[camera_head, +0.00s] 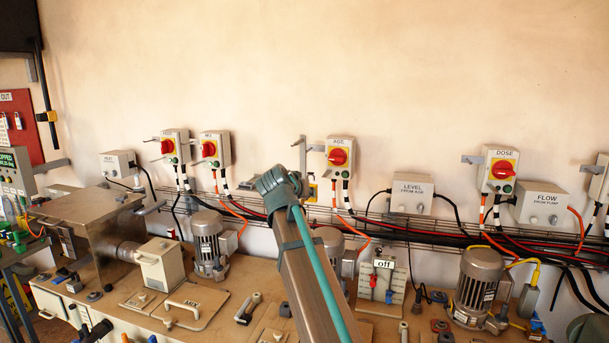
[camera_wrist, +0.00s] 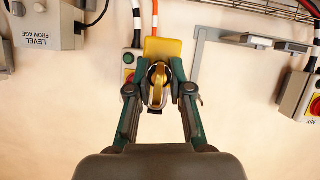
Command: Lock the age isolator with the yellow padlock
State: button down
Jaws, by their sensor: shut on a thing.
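The AGE isolator (camera_head: 340,153) is a grey box on the wall with a red rotary handle on a yellow plate. In the wrist view, which is upside down, the isolator (camera_wrist: 130,75) is largely hidden behind the padlock and a finger. The yellow padlock (camera_wrist: 163,48) has a block-like body, with a gold-coloured rounded part between my fingertips. My gripper (camera_wrist: 161,90) is shut on the padlock. In the head view, the padlock (camera_head: 312,189) shows as a yellow patch left of and below the isolator. My arm hides the fingers there. I cannot tell whether the shackle passes through the isolator.
A grey bracket (camera_head: 303,153) stands just left of the AGE isolator. The LEVEL box (camera_head: 412,194) is to its right, and two more isolators are to its left. Cables and a wire tray (camera_head: 400,232) run below. The wall above is clear.

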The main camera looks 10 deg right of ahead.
jog(key=shift+s+d+f, duration=0.35)
jog(key=shift+s+d, duration=0.05)
dwell(0.4)
jog(key=shift+w+d+b, duration=0.25)
jog(key=shift+w+d, duration=0.15)
jog(key=shift+w, duration=0.45)
jog(key=shift+w+d+b, duration=0.3)
jog(key=shift+w+d, duration=0.15)
jog(key=shift+w, duration=0.45)
jog(key=shift+w+d+b, duration=0.25)
jog(key=shift+w+d, duration=0.15)
jog(key=shift+w, duration=0.45)
jog(key=shift+w+d+r+b, duration=0.1)
jog(key=shift+w+d+b, duration=0.2)
jog(key=shift+w, duration=0.25)
jog(key=shift+w+d+f+b, duration=0.1)
jog(key=shift+w+d+b, duration=0.15)
jog(key=shift+w, duration=0.35)
jog(key=shift+w+d+r+b, duration=0.1)
jog(key=shift+w+d+b, duration=0.2)
jog(key=shift+w, duration=0.25)
dwell(0.9)
jog(key=c, duration=1)
grip_release()
jog(key=v, duration=1.2)
jog(key=shift+d, duration=0.1)
